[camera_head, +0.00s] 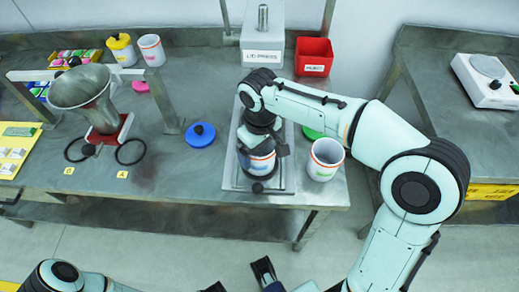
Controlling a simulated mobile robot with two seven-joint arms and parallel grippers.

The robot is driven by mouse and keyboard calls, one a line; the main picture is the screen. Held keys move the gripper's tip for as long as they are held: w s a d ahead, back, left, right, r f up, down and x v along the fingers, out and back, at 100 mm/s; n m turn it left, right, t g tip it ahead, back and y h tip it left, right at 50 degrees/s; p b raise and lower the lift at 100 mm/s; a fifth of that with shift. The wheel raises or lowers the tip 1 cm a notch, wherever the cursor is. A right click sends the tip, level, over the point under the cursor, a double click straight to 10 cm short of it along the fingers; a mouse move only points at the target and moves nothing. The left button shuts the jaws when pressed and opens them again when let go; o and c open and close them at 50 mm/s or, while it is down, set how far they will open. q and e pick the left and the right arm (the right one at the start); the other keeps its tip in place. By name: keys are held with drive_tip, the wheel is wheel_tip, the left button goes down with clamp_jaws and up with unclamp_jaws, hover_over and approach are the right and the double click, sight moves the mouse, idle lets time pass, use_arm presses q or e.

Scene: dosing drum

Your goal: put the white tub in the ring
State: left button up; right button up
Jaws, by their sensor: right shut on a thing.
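My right gripper (262,146) reaches down from above and is shut on a white tub (262,166) with orange bands and a blue patch. The gripper hides the tub's top, and the tub is over the grey tray of the press. I cannot tell whether it touches the tray. Two thin black rings lie on the table at left: one (78,150) by the tag B and one (130,152) by the tag A. A funnel (85,90) on a stand rises just behind them. My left gripper (240,278) is at the bottom edge, partly cut off, its fingers apart and empty.
An open white tub (325,160) stands right of the tray, near a green lid (312,133). A blue lid (200,136) lies between tray and rings. A red bin (314,57) and two tubs, one yellow-lidded (121,50) and one open (151,50), stand behind.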

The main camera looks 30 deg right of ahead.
drive_tip(key=shift+f, duration=0.15)
drive_tip(key=o, duration=0.6)
wheel_tip(320, 180, up, 12)
drive_tip(key=p, duration=0.3)
idle(0.5)
